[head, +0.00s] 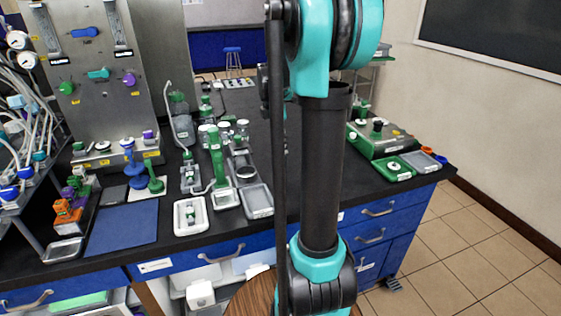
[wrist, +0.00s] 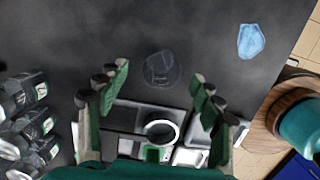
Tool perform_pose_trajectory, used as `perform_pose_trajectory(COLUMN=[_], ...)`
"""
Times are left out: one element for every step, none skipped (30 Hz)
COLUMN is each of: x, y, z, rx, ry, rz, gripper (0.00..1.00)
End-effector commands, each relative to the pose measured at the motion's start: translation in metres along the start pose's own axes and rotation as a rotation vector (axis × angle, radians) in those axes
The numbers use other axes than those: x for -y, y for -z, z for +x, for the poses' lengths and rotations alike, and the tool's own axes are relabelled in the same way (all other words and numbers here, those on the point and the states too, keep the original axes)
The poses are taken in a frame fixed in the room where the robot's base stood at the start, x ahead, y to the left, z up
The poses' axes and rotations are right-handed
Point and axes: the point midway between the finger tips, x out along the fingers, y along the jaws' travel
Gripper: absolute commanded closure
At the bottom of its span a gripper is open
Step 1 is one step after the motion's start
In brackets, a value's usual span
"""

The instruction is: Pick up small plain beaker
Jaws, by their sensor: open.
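A small clear beaker (wrist: 161,68), see-through and seen from above, stands on the dark bench top in the wrist view. My gripper (wrist: 159,76) is open, with its two green-padded fingers to the left and right of the beaker in the picture. Nothing is between the pads that I can see held, and I cannot tell how high the fingers are above the beaker. In the head view my arm covers the middle of the bench, and I cannot make out the beaker or the gripper there.
A grey tray with a round ring (wrist: 161,132) lies below the beaker in the wrist view. Several capped bottles (wrist: 28,112) crowd the left, and a pale blue item (wrist: 251,41) lies upper right. In the head view a green device (head: 380,140) stands right of my arm.

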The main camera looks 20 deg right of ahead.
Motion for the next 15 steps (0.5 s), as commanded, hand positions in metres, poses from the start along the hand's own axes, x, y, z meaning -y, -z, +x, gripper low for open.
perform_pose_trajectory(x=[0.001, 0.001, 0.001, 0.002, 0.002, 0.003, 0.003, 0.002, 0.002, 0.002, 0.002, 0.003, 0.003, 0.003, 0.003], y=[0.001, 0.001, 0.002, 0.003, 0.003, 0.003, 0.003, 0.003, 0.003, 0.003, 0.003, 0.003, 0.003, 0.003, 0.003], z=[0.006, 0.011, 0.017, 0.021, 0.026, 0.031, 0.035, 0.038, 0.042, 0.044, 0.045, 0.046, 0.047, 0.047, 0.047], rx=[0.000, 0.000, 0.000, 0.000, 0.000, 0.000, 0.000, 0.000, 0.000, 0.000, 0.000, 0.000, 0.000, 0.000, 0.000], ry=[0.000, 0.000, 0.000, 0.000, 0.000, 0.000, 0.000, 0.000, 0.000, 0.000, 0.000, 0.000, 0.000, 0.000, 0.000], rz=[0.000, 0.000, 0.000, 0.000, 0.000, 0.001, 0.001, 0.001, 0.001, 0.001, 0.001, 0.001, 0.001, 0.001, 0.001], gripper=[0.34, 0.34, 0.34, 0.34, 0.34, 0.34, 0.34, 0.34, 0.34, 0.34, 0.34, 0.34, 0.34, 0.34, 0.34])
